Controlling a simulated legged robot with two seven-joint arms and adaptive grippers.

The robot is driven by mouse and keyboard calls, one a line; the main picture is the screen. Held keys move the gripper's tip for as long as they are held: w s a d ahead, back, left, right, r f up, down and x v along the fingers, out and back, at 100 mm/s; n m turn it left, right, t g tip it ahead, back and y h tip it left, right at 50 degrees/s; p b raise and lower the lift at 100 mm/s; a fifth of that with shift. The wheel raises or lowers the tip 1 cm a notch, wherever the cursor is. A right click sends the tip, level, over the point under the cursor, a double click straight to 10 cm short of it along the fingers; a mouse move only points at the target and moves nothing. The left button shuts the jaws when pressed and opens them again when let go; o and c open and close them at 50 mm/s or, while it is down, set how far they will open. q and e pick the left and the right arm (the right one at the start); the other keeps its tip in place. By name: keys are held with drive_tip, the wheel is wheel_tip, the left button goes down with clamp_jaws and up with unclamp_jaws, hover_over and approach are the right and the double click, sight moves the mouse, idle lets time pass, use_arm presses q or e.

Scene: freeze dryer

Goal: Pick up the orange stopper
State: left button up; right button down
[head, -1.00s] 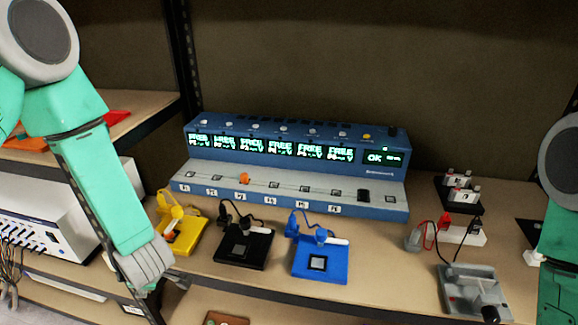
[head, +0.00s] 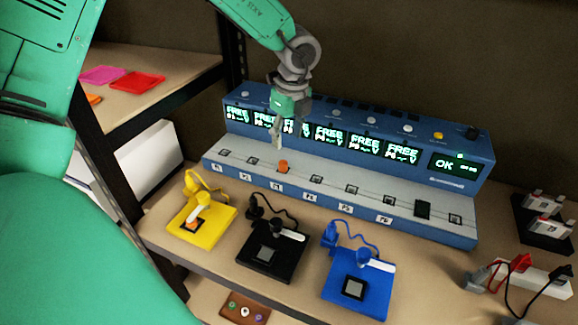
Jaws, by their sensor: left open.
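The orange stopper (head: 283,167) stands upright on the grey ledge of the blue device (head: 350,207), near the third socket label from the left. My left gripper (head: 277,143) hangs over the ledge with its fingers pointing down. Its fingertips show just above and slightly left of the stopper and look apart from it. It is open and holds nothing that I can see. My right gripper is outside the head view.
Yellow (head: 215,232), black (head: 262,262) and blue (head: 352,296) boards with cables lie in front of the device. A shelf post (head: 108,165) stands at left. Red and black leads (head: 520,265) lie at right.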

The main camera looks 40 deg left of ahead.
sight(282, 162)
use_arm(q)
wheel_tip(282, 162, down, 3)
drive_tip(key=shift+w+a+f, duration=0.1)
drive_tip(key=shift+a+f, duration=0.4)
drive_tip(key=shift+f, duration=0.2)
drive_tip(key=f, duration=0.2)
drive_tip(key=a+f, duration=0.1)
drive_tip(key=f, duration=0.1)
drive_tip(key=shift+f+b, duration=0.35)
drive_tip(key=shift+f, duration=0.05)
drive_tip(key=shift+d+f, duration=0.2)
drive_tip(key=shift+d, duration=0.15)
drive_tip(key=shift+d+r, duration=0.15)
drive_tip(key=c, duration=0.8)
drive_tip(key=shift+c, duration=1)
drive_tip(key=shift+a, duration=0.35)
clamp_jaws()
